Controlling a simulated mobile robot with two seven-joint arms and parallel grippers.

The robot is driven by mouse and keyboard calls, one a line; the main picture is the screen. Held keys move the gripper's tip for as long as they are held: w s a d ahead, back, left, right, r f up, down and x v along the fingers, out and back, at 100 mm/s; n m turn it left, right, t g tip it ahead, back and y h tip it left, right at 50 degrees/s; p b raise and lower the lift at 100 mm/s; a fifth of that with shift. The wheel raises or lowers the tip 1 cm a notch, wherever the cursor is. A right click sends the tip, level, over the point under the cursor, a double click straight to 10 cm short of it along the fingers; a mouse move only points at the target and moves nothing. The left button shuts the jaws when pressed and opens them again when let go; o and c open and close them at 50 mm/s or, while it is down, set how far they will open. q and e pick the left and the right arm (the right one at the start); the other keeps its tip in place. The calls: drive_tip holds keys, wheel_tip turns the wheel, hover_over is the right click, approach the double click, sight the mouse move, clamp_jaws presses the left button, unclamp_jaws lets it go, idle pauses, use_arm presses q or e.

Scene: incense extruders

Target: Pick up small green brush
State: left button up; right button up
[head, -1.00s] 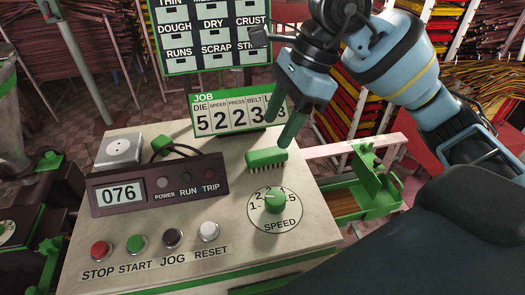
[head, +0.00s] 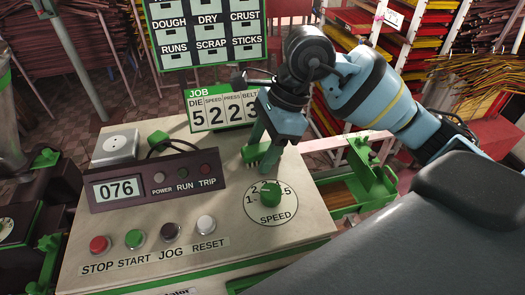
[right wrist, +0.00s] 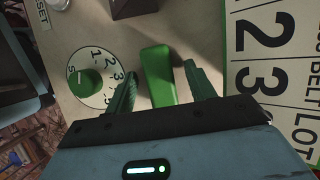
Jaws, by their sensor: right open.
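The small green brush (right wrist: 158,76) lies on the light top of the control console, between the speed dial and the job sign. In the head view the brush (head: 254,155) is partly hidden by my right gripper (head: 264,152), which points down over it. In the right wrist view the right gripper (right wrist: 164,88) is open, with one green finger on each side of the brush. Gaps show between the brush and both fingers. I cannot tell how far the fingertips are above the console top. My left gripper is not in view.
The speed dial (head: 271,194) is close in front of the brush. The job sign (head: 222,108) stands just behind it. A dark display box (head: 150,182) is to the left, and several push buttons line the front. A green bracket (head: 372,178) is to the right.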

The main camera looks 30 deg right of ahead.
sight(254, 148)
drive_tip(key=c, duration=1.1)
drive_tip(key=shift+o, duration=0.2)
drive_tip(key=shift+r, duration=0.15)
drive_tip(key=shift+r, duration=0.65)
wheel_tip(254, 148, up, 2)
drive_tip(key=shift+r, duration=0.1)
drive_tip(key=s+a, duration=0.3)
drive_tip(key=a, duration=0.1)
drive_tip(key=s+a, duration=0.3)
drive_tip(key=a, duration=0.1)
drive_tip(key=s+a+r, duration=0.1)
drive_tip(key=s+a, duration=0.2)
drive_tip(key=a, duration=0.2)
drive_tip(key=shift+s+r+b, duration=0.1)
drive_tip(key=shift+s+b, duration=0.05)
drive_tip(key=shift+b, duration=0.2)
